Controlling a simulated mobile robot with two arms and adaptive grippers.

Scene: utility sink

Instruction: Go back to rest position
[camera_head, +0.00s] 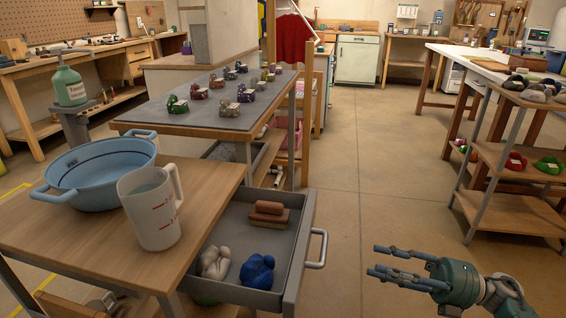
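My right gripper (374,260) is at the lower right, over the open floor to the right of the drawer. Its two fingers point left and are spread apart, with nothing between them. It touches nothing that I can see. My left gripper is not in view.
An open grey drawer (307,237) juts toward the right gripper, holding brown blocks (268,214), a pale bundle (214,262) and a blue bundle (257,271). A jug (152,208) and blue basin (98,178) stand on the wooden table (70,240). The floor (385,165) ahead is clear.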

